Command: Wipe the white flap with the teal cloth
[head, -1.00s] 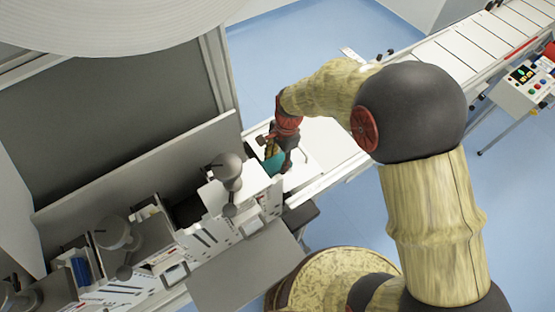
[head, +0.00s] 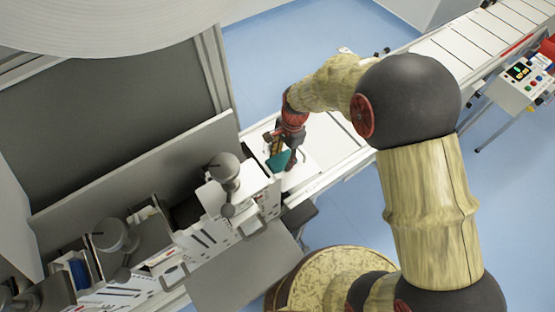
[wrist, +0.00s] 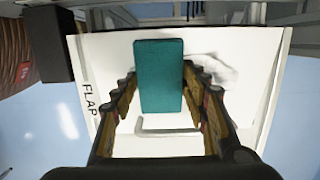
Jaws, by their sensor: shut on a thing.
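The teal cloth (wrist: 159,75) is a folded rectangular block between my gripper's two fingers in the wrist view. It also shows as a small teal patch in the head view (head: 278,160). My gripper (wrist: 160,98) is shut on the cloth. The white flap (wrist: 110,65) lies beneath and behind the cloth, with the word FLAP along its left edge. A grey smudge (wrist: 212,66) shows on the flap to the right of the cloth. The cloth hides the flap's middle. I cannot tell whether the cloth touches the flap.
Grey machine units (head: 225,185) stand close to the left of my gripper in the head view. A tall dark panel (head: 110,110) rises behind them. A white conveyor (head: 470,50) runs to the upper right. A control box (head: 530,82) stands beside it. Blue floor lies around.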

